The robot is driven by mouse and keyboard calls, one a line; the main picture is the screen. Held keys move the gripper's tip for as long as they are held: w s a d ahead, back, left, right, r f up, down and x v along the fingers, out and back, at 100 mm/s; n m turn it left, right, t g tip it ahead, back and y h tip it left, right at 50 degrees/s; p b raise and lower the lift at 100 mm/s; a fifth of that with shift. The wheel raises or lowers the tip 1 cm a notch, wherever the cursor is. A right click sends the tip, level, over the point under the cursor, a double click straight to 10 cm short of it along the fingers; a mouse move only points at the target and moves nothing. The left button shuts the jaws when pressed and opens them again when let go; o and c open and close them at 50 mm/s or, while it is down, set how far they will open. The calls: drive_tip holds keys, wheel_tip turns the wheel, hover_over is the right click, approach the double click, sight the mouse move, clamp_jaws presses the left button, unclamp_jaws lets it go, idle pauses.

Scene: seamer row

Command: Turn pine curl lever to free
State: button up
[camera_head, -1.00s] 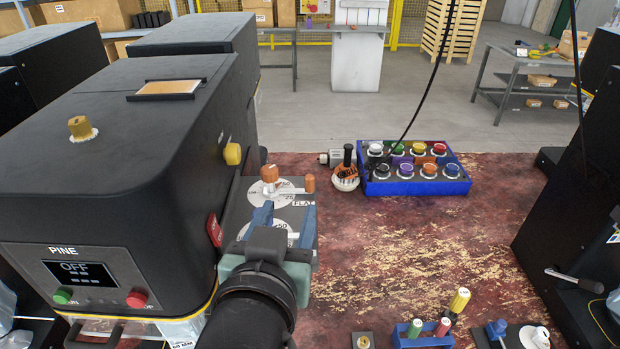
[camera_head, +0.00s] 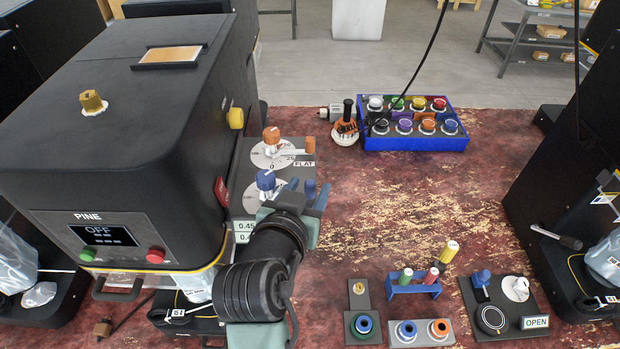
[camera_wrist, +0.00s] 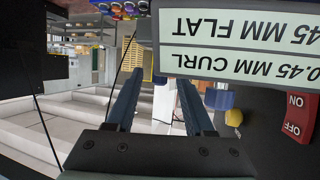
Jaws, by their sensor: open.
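The PINE machine (camera_head: 165,130) stands at left, with a grey lever panel on its right side. The far lever, by the FLAT label, has an orange hub (camera_head: 271,136) and an orange grip (camera_head: 309,144) to its right. The near lever has a blue hub (camera_head: 266,180) and a blue grip (camera_head: 310,188) to its right; its dial is mostly hidden by my arm. My gripper (camera_head: 307,196) is open, its fingers around or just in front of the blue grip; contact is unclear. In the wrist view, the blue hub (camera_wrist: 220,99) shows beyond one finger, beside the 0.45 MM CURL plate (camera_wrist: 238,65).
A blue crate (camera_head: 415,144) of coloured pots and an orange-and-black tool (camera_head: 345,130) sit behind. Fixtures with coloured parts, including a blue rack (camera_head: 413,290), stand at front right. The worn red tabletop between is clear. A black cable hangs over the crate.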

drive_tip(key=shift+x, duration=0.95)
clamp_jaws()
idle(0.8)
